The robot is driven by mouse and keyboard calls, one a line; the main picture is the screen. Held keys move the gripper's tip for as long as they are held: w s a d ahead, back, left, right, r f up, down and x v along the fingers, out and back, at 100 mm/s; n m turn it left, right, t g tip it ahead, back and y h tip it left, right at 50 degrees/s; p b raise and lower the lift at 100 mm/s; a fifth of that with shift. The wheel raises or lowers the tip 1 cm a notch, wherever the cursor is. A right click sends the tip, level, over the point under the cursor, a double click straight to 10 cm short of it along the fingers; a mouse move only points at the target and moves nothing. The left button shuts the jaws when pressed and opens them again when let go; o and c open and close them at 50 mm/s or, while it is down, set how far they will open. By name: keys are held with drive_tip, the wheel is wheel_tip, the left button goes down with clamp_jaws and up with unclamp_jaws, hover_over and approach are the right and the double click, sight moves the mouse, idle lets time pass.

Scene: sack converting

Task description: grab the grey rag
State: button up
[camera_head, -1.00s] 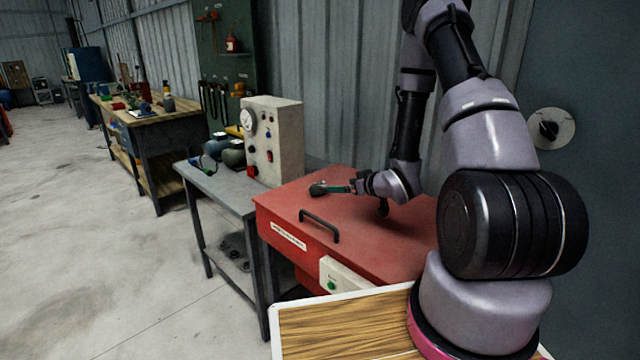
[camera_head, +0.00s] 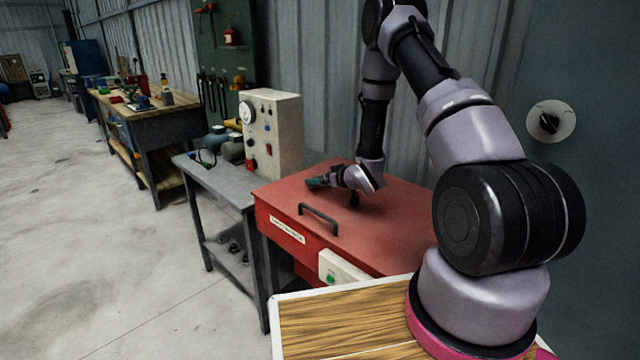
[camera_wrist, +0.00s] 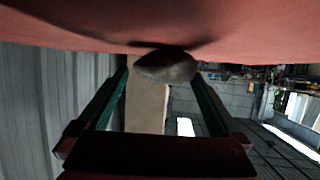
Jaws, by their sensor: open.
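The grey rag (camera_wrist: 165,66) is a small rounded lump on the red top of the machine (camera_head: 395,225); the wrist view shows the red surface at the top of the picture. My gripper (camera_wrist: 163,80) is open, with one green finger on each side of the rag, at or close around its sides. I cannot tell whether the fingers touch it. In the head view my gripper (camera_head: 316,183) is low over the red top, near its far left edge, and the rag is mostly hidden there by the fingers.
A black handle (camera_head: 320,217) stands up from the red top in front of my gripper. A beige control box (camera_head: 273,135) stands close behind on the grey side table (camera_head: 225,185). A corrugated wall is behind my arm. The red top's right part is clear.

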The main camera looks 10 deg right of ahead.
drive_tip(key=shift+c, duration=0.3)
drive_tip(key=c, duration=1.2)
drive_tip(key=shift+r, duration=0.15)
